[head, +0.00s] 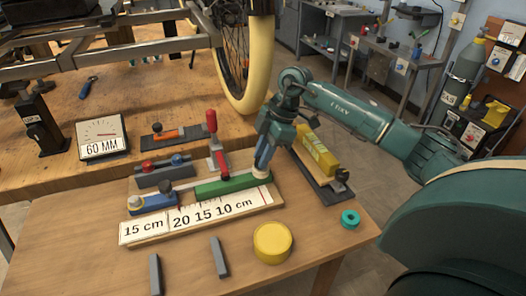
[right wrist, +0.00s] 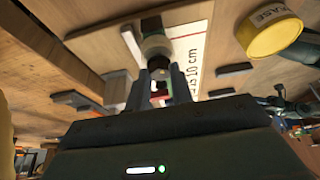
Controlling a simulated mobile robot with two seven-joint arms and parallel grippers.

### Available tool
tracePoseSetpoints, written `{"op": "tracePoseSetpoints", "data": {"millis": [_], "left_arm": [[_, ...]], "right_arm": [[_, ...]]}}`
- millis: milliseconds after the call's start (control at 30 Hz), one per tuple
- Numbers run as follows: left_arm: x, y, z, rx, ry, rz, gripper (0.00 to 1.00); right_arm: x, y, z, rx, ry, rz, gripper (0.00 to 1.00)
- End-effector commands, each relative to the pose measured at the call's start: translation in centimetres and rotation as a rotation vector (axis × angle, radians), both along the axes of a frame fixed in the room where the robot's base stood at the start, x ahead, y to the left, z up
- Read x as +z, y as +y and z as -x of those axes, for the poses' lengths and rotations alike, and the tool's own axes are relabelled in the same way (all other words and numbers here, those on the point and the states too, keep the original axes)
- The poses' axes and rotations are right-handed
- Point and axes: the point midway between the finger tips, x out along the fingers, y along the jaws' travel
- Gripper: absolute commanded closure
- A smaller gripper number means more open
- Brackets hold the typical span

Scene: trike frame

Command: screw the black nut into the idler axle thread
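My right gripper (head: 264,165) points down at the right end of a green block (head: 226,185) on the ruled board. A cream collar (head: 262,176) shows just below its fingertips. In the right wrist view the two fingers (right wrist: 160,78) are close together, with a small dark round piece, which looks like the black nut (right wrist: 158,63), between their tips. The cream collar (right wrist: 155,45) is right beyond it. The axle thread is hidden behind the nut and fingers, so I cannot tell how far they engage. My left gripper is not in view.
The ruled board (head: 150,234) lies on the near table. A yellow tin (head: 272,242), a teal ring (head: 350,219) and two grey bars (head: 219,257) lie in front. A red-handled clamp (head: 212,122) stands behind the green block. A yellow box (head: 318,152) lies right of the gripper.

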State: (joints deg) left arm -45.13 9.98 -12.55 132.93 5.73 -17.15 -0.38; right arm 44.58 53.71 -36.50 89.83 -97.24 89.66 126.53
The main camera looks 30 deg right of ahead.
Motion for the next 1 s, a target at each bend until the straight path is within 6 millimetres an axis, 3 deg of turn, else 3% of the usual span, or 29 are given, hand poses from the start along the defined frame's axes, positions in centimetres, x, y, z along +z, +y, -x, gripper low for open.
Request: {"op": "tracePoseSetpoints", "data": {"millis": [267,567,700,1000], "left_arm": [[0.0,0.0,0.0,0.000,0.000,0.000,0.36],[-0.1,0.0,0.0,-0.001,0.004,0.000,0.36],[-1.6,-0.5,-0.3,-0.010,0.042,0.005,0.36],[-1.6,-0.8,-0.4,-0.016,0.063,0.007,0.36]], "right_arm": [[0.1,0.0,0.0,0.001,-0.002,-0.001,0.54],[0.1,0.0,0.0,0.001,-0.001,0.000,0.53],[0.1,0.0,0.0,0.001,-0.002,-0.001,0.53],[6.8,-2.7,0.5,-0.002,-0.006,0.000,0.53]]}}
